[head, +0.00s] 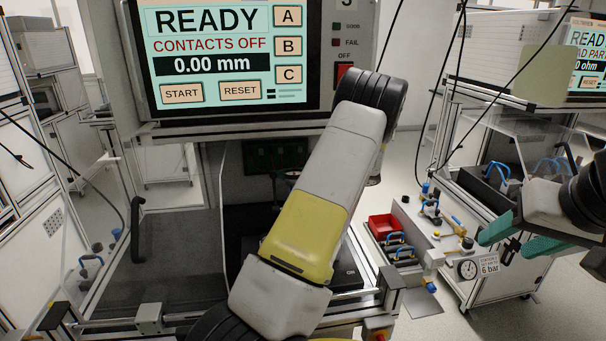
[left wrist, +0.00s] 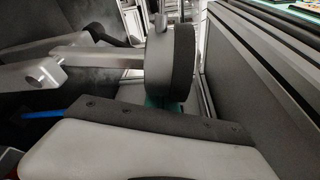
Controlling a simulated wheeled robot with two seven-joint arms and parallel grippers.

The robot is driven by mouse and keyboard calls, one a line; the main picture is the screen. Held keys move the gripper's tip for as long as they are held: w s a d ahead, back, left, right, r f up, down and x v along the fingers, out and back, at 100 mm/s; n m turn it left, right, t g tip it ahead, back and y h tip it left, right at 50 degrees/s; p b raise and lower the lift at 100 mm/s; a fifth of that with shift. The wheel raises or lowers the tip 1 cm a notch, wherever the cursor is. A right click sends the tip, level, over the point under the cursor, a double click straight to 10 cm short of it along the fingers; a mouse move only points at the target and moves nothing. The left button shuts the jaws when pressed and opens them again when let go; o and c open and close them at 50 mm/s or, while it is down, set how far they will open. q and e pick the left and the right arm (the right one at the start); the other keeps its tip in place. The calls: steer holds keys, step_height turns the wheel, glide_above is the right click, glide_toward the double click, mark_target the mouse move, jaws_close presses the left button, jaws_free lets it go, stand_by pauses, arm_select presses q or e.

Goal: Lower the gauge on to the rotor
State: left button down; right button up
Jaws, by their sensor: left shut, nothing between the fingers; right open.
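In the left wrist view a thick dark disc with a grey rim (left wrist: 172,55) hangs at the end of a grey metal arm (left wrist: 95,50); it may be the gauge, but no dial face shows. A teal patch of my left gripper (left wrist: 174,106) shows just below the disc; the gripper is shut and empty, and I cannot tell whether it touches the disc. In the head view my left arm hides this gripper and much of the station's inside. I cannot make out the rotor in either view. My right gripper (head: 504,244) is open and empty at the far right.
The station screen (head: 232,50) reads READY, CONTACTS OFF and 0.00 mm. A red bin (head: 383,225) and blue-handled tools (head: 400,247) lie right of my left arm. A grey frame (left wrist: 262,75) runs close by on the right.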

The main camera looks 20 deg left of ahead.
arm_select(q)
steer(key=shift+s+d+r, duration=0.1)
steer(key=s+d+r+n, duration=0.1)
steer(key=n, duration=0.1)
steer(key=s+d+r+n+y, duration=0.1)
steer(key=s+n, duration=0.1)
steer(key=n, duration=0.1)
steer(key=s+d+n+y, duration=0.1)
steer(key=s+n, duration=0.1)
steer(key=shift+d+r+n+g, duration=0.1)
steer(key=shift+r+n+g, duration=0.2)
steer(key=shift+r, duration=0.1)
steer(key=s+d+f+n+g+y, duration=0.1)
steer(key=s+d+n+g, duration=0.1)
steer(key=s+n, duration=0.3)
steer(key=shift+d+f+n, duration=0.15)
steer(key=shift+d+n, duration=0.35)
steer(key=shift+n, duration=0.3)
steer(key=shift+s, duration=0.15)
